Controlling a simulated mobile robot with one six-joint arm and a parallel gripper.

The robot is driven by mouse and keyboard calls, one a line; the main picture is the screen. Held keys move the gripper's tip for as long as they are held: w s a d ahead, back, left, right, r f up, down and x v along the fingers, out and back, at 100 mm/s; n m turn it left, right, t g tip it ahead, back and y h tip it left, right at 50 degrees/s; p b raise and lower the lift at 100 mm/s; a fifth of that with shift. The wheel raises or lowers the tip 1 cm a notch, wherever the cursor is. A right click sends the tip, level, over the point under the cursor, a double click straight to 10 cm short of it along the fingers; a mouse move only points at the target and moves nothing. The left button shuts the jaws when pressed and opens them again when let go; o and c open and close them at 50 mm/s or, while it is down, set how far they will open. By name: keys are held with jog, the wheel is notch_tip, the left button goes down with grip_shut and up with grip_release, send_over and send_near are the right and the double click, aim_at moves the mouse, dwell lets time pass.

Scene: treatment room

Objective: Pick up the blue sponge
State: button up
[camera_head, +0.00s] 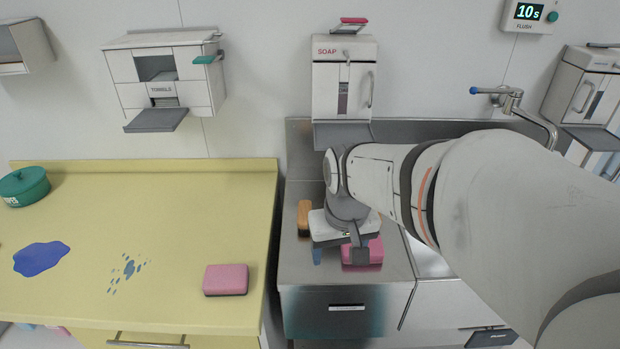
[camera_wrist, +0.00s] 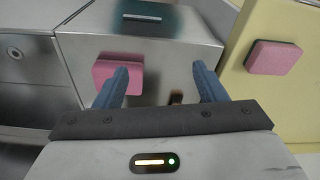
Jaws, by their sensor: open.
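I see no blue sponge in either view. A pink sponge (camera_head: 362,252) lies on the steel counter near its front edge, partly behind my gripper (camera_head: 339,254). A second pink sponge (camera_head: 226,279) lies on the yellow counter near its right front. A brown block (camera_head: 304,217) lies on the steel counter left of my wrist. My gripper is open and points down over the steel counter. In the wrist view, my gripper (camera_wrist: 159,72) has bluish fingers apart with nothing held; the left finger overlaps the pink sponge (camera_wrist: 110,72), and the brown block (camera_wrist: 176,98) shows between the fingers.
The yellow counter (camera_head: 190,215) holds a green tub (camera_head: 24,187), a blue puddle (camera_head: 41,258) and blue splashes (camera_head: 127,271). A soap dispenser (camera_head: 344,78) and a towel dispenser (camera_head: 165,75) hang on the wall. A tap (camera_head: 511,99) is at the right.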

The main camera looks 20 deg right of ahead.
jog(key=o, duration=0.7)
jog(key=w+d+p, duration=0.1)
jog(key=w+d, duration=0.2)
jog(key=w+d+f+m+g+p, duration=0.1)
jog(key=w+d, duration=0.1)
jog(key=d, duration=0.1)
jog(key=w+d+f+m+p, duration=0.1)
jog(key=w+d, duration=0.2)
jog(key=shift+w+d+f+g, duration=0.1)
jog(key=shift+w+d+g, duration=0.2)
jog(key=shift+w+g, duration=0.1)
jog(key=shift+d+f, duration=0.1)
jog(key=shift+f, duration=0.25)
jog(key=shift+s+f+p, duration=0.2)
jog(key=shift+f, duration=1.55)
jog(key=shift+s+f+p, duration=0.15)
jog(key=shift+s+f, duration=0.05)
jog(key=shift+f, duration=1.55)
